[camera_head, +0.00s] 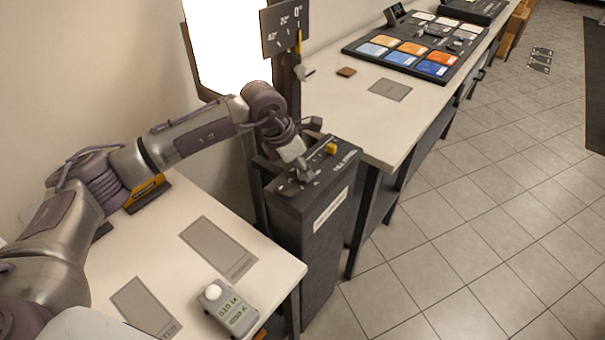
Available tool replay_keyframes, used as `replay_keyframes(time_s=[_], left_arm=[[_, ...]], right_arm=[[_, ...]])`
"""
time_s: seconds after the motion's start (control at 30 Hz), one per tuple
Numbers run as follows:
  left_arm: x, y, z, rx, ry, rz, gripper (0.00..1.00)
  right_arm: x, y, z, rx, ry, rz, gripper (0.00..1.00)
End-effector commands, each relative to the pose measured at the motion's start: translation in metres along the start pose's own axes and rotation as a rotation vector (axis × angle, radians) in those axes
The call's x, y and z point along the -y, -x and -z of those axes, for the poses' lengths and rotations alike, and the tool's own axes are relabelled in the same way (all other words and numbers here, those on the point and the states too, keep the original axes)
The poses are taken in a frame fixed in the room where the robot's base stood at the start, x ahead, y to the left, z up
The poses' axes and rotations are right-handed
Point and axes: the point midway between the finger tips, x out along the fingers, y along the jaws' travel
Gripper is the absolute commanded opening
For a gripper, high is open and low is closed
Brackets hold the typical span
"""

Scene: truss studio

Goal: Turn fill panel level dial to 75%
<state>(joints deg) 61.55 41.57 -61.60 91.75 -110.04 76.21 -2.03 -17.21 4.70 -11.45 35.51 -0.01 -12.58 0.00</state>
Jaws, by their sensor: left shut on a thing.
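The fill panel (345,160) is the top of a dark upright box between two white tables. It has pale tick marks and a small yellow part (332,149) near its back edge. My left arm reaches in from the left, and my left gripper (304,174) points down onto the panel's top. It is shut on the level dial there. The fingers hide most of the dial, so its pointer and setting cannot be read. My right gripper is out of view.
A bright light panel (228,45) and an angle-marked plate (285,27) stand behind the box. A handheld meter (232,312) lies on the near table (190,285). A console with coloured pads (412,47) is on the far table.

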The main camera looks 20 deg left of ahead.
Motion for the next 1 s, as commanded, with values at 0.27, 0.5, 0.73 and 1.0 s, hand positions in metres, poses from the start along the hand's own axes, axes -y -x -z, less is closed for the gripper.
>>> replay_keyframes(time_s=[0.27, 0.5, 0.73, 1.0], left_arm=[[-0.002, -0.004, 0.001, 0.002, -0.240, 0.098, 0.00], [-0.003, -0.003, 0.000, 0.002, -0.432, 0.179, 0.00], [-0.003, -0.002, -0.001, 0.002, -0.572, 0.236, 0.00], [-0.003, -0.001, -0.002, 0.000, -0.658, 0.272, 0.00]], right_arm=[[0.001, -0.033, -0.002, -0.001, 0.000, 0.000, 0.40], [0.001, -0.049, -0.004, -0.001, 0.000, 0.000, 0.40], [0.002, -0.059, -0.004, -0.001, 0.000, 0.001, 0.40], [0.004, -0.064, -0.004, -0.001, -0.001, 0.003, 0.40]])
